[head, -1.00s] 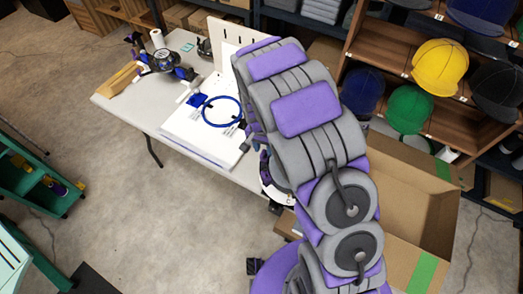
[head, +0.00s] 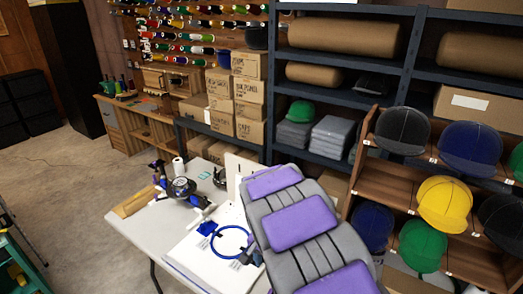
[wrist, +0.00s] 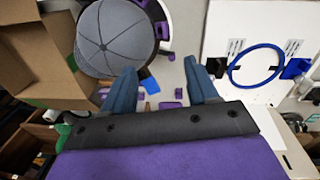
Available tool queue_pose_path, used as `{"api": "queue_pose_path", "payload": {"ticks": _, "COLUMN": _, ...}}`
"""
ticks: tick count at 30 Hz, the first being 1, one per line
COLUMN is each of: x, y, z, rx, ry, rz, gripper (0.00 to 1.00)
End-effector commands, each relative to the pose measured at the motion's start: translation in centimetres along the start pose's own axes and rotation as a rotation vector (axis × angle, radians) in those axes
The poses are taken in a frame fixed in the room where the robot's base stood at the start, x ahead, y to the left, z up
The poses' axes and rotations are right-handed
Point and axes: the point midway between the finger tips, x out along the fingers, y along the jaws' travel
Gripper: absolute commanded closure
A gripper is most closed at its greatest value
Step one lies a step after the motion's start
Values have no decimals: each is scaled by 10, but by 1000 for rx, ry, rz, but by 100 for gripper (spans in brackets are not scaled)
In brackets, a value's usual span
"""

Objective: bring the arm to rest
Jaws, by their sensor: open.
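My arm (head: 300,222), purple and grey, reaches over the right part of the white table (head: 140,217) in the head view. My gripper (wrist: 161,80) shows in the wrist view with its two blue-grey fingers spread apart and nothing held between them. A grey cap (wrist: 115,42) on a purple-edged support lies beyond the left finger; I cannot tell whether they touch. A blue hoop (wrist: 232,68) lies on a white board to the right of the fingers. The hoop also shows in the head view (head: 213,243), left of my arm.
An open cardboard box (wrist: 42,60) is at the left of the wrist view. A cap rack (head: 365,187) stands close on the right of the head view. Shelves with rolls and boxes (head: 247,92) line the back. Open floor (head: 60,190) lies left of the table.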

Motion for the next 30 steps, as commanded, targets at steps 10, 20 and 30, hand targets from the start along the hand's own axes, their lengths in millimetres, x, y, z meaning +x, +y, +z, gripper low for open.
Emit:
{"api": "queue_pose_path", "payload": {"ticks": 10, "x": -45, "y": 54, "z": 21, "rx": -41, "ry": -10, "rz": 10, "gripper": 42}}
{"api": "queue_pose_path", "payload": {"ticks": 20, "x": -85, "y": 124, "z": 64, "rx": -116, "ry": -51, "rz": 9, "gripper": 42}}
{"api": "queue_pose_path", "payload": {"ticks": 30, "x": -114, "y": 181, "z": 124, "rx": -220, "ry": -92, "rz": -10, "gripper": 42}}
